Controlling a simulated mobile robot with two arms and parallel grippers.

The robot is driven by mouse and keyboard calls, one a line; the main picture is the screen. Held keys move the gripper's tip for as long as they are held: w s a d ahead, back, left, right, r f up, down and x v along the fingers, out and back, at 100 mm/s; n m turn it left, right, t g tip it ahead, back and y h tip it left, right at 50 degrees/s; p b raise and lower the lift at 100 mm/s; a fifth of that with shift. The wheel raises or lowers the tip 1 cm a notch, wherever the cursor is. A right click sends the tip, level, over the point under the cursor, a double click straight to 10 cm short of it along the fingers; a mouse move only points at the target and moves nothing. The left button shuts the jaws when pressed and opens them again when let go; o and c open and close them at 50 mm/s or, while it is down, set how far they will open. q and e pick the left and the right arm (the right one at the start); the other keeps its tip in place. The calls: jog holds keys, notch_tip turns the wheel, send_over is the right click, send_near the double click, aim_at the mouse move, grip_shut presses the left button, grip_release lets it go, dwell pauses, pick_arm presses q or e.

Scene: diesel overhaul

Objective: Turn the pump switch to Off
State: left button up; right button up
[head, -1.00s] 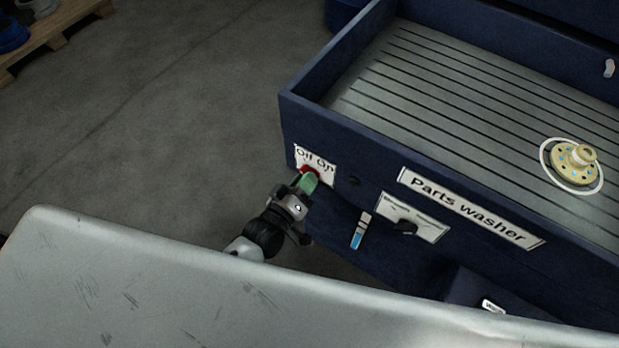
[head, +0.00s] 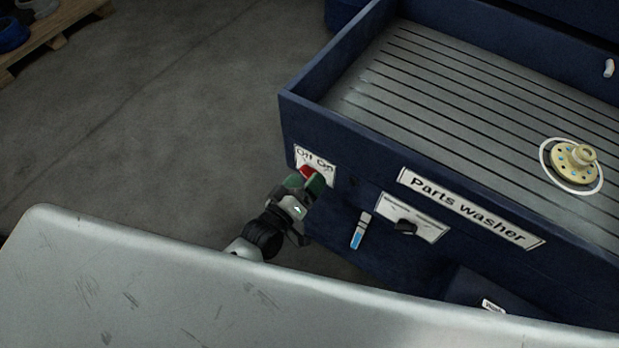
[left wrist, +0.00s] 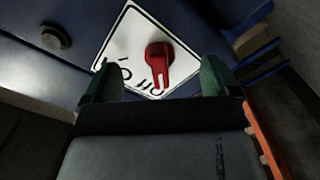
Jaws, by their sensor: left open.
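The pump switch is a red knob (head: 307,171) on a white Off/On plate (head: 325,164) at the left end of the parts washer's front. In the left wrist view the knob (left wrist: 158,60) shows clearly, and its narrow end lies by the word Off. My left gripper (head: 305,182) is at the plate with its green fingers apart. In the left wrist view the fingers (left wrist: 158,80) stand on either side of the knob, with gaps to it. Nothing is held. My right gripper is not in view.
The blue parts washer (head: 350,140) has a ribbed top with a cream flanged part (head: 575,164) on it. A second plate with a black knob (head: 405,228) and a blue-and-white strip gauge (head: 360,231) are to the right. A pale metal surface (head: 150,290) fills the foreground.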

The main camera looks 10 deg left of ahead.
pick_arm(q)
jog(key=p+v, duration=0.2)
jog(key=v, duration=0.4)
jog(key=shift+s, duration=0.35)
